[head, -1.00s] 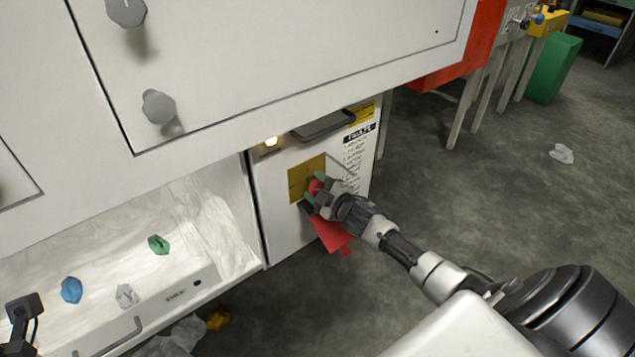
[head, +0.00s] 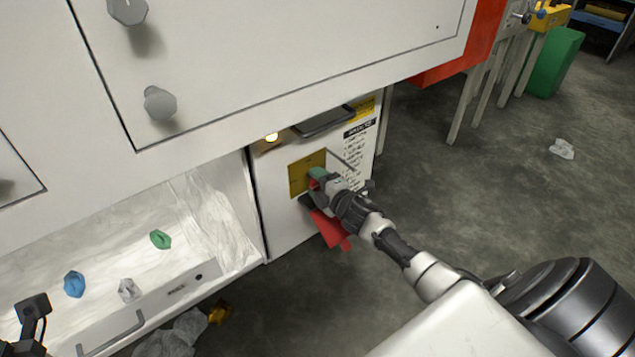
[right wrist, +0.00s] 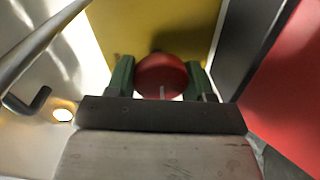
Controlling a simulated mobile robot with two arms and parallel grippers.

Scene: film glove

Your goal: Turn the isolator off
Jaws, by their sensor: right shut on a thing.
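The isolator is a red rotary knob (right wrist: 161,76) on a yellow plate (head: 302,178) on the front of a white cabinet (head: 283,215). My right gripper (head: 316,180) is at the plate. In the right wrist view, its two green fingertips (right wrist: 161,79) are on either side of the knob and shut on it. A pale mark shows on the knob's near edge. In the head view the gripper hides most of the knob. My left arm (head: 33,318) shows only as a dark piece at the lower left; its gripper is out of view.
A red tag (head: 329,229) hangs below the plate beside my gripper. A lit lamp (head: 271,137) and a dark handle (head: 323,121) are above the plate. A white tray (head: 185,225) with crumpled scraps is at left. Floor at right is mostly clear.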

